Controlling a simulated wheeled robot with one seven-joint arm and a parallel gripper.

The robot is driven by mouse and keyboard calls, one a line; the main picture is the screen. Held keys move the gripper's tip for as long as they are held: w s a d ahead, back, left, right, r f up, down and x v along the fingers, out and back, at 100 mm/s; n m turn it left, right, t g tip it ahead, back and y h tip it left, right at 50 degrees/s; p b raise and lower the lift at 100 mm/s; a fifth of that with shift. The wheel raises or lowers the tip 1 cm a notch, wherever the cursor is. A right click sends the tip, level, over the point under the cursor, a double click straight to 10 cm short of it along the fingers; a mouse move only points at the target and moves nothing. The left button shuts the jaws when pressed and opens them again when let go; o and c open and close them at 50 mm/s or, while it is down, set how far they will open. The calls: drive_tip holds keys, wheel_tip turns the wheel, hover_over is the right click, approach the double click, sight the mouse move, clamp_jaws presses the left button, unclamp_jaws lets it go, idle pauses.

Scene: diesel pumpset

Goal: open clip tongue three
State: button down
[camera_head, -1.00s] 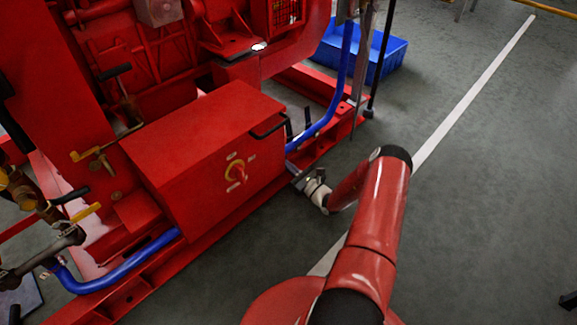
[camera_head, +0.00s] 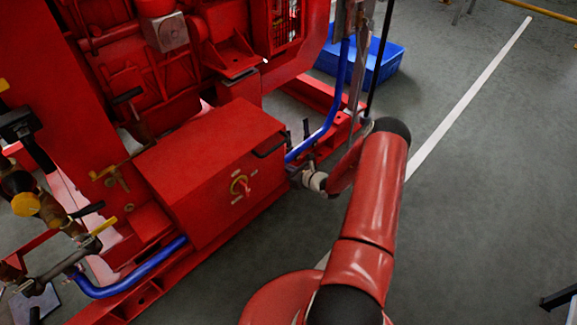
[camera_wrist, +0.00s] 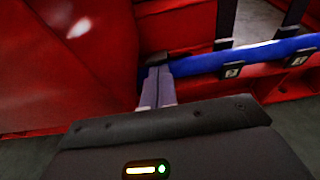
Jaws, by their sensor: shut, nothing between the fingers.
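A blue pipe (camera_wrist: 262,52) runs along the red base frame in the wrist view; it also shows in the head view (camera_head: 318,138). Two dark clips (camera_wrist: 232,70) (camera_wrist: 298,58) with small pale marks sit on it, with dark tongues (camera_wrist: 228,18) (camera_wrist: 294,12) standing up behind the pipe. A third dark clip piece (camera_wrist: 172,56) lies at the pipe's left end, right by my fingertips. I cannot tell which is number three. My gripper (camera_wrist: 157,72) is shut and empty at that piece; contact is unclear. In the head view my gripper (camera_head: 297,172) is beside the red box, partly hidden.
The red box (camera_head: 215,160) with a rotary switch and a black handle (camera_head: 270,145) stands close left of my gripper. A blue crate (camera_head: 385,62) is on the floor behind. Open grey floor lies to the right.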

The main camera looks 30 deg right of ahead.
drive_tip(key=shift+w+a+r+g+h+p, duration=0.15)
drive_tip(key=shift+w+r+g+p, duration=0.15)
drive_tip(key=shift+r+g, duration=0.25)
drive_tip(key=shift+w+a+r+g+h+p, duration=0.15)
drive_tip(key=shift+w+r+g+p, duration=0.15)
drive_tip(key=shift+r, duration=0.35)
drive_tip(key=shift+d, duration=0.1)
drive_tip(key=shift+r, duration=0.2)
drive_tip(key=shift+r+p, duration=0.35)
drive_tip(key=shift+r, duration=0.3)
drive_tip(key=shift+f, duration=0.1)
